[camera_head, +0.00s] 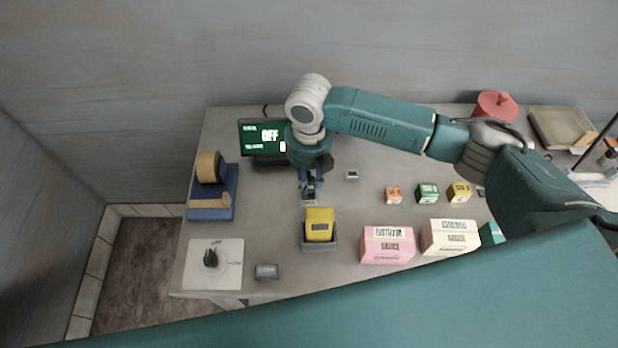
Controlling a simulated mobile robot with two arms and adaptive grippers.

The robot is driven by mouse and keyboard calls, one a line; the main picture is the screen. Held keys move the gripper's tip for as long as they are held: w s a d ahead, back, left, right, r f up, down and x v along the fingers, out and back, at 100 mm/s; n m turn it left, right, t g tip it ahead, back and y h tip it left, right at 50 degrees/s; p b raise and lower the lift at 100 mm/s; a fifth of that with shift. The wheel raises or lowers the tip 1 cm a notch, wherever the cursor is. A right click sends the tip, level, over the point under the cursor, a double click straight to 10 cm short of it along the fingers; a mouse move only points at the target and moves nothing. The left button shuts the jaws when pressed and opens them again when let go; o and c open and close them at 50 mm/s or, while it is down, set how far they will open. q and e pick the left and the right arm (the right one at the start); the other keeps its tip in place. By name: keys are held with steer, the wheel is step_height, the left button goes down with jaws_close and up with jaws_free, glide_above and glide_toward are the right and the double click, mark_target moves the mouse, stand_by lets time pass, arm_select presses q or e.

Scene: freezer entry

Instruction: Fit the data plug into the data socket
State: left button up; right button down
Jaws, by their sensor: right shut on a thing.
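My right gripper (310,190) points down over the middle of the table, just behind the yellow device. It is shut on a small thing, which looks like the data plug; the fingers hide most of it. A small pale grey block (309,203) with a label shows right below the fingertips. Another small grey block with a light face (352,175) lies to the right of the gripper. I cannot tell for sure which block is the data socket, nor whether the held thing touches the block below. My left gripper is not in view.
The yellow device (320,224) sits in a grey cradle. A screen (262,137) reading OFF stands behind, partly hidden by my arm. A tape dispenser (210,208), a dial plate (232,250) and a grey box (267,271) are left; several cartons, including a pink one (387,246), are right.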

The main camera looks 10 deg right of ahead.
steer(key=shift+f+b, duration=0.3)
steer(key=shift+f, duration=0.65)
steer(key=c, duration=1.4)
jaws_free()
steer(key=shift+c, duration=0.2)
step_height(320, 180, up, 12)
